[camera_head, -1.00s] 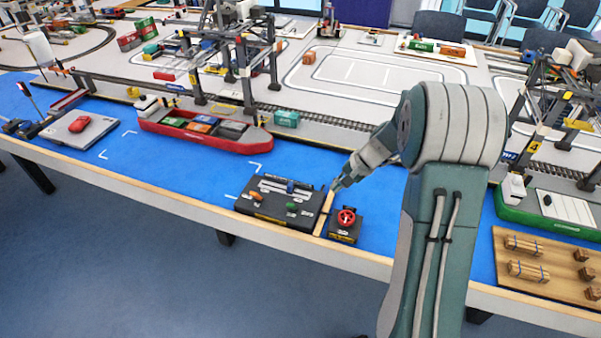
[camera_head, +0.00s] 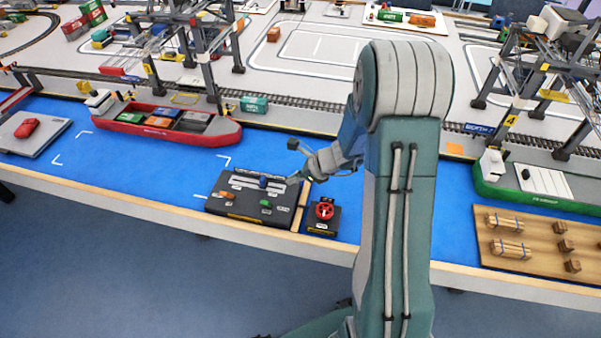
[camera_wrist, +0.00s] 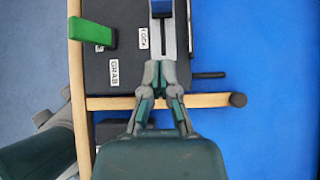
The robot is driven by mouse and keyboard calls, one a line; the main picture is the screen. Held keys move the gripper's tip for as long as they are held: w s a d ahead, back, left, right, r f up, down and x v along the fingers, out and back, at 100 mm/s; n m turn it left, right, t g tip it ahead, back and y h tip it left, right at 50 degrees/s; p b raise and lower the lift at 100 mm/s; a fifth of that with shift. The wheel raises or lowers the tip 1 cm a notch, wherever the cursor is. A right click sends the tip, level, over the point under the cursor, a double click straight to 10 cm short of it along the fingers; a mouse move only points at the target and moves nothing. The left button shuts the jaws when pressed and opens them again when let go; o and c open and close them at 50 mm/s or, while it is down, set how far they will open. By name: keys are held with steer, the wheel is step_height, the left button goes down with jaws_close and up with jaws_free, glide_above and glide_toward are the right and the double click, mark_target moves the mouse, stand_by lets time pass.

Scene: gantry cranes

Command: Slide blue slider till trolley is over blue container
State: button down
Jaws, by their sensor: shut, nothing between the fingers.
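The dark control panel (camera_head: 225,208) lies at the table's front edge. Its blue slider (camera_head: 263,181) is a small knob on a pale track; in the wrist view the blue slider (camera_wrist: 161,7) is cut by the top edge. My gripper (camera_head: 293,178) is at the track's right end; in the wrist view its fingertips (camera_wrist: 160,70) are shut, empty, over the track and apart from the slider. The gantry crane (camera_head: 210,60) stands behind the red ship (camera_head: 190,135).
A green lever (camera_wrist: 92,33) and an orange lever (camera_head: 228,195) stand on the panel. A wooden strip (camera_wrist: 205,100) borders it, beside a box with a red wheel (camera_head: 324,210). A teal container (camera_head: 254,103) sits behind the ship.

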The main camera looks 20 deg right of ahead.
mark_target(265, 183)
steer(key=x, duration=0.3)
steer(key=shift+d+f, duration=0.2)
steer(key=shift+f, duration=0.05)
steer(key=w+a, duration=0.2)
steer(key=shift+w+a, duration=0.1)
steer(key=shift+a, duration=0.25)
steer(key=shift+w+a, duration=0.2)
steer(key=shift+a, duration=0.3)
steer(key=shift+d, duration=0.1)
steer(key=shift+w, duration=0.1)
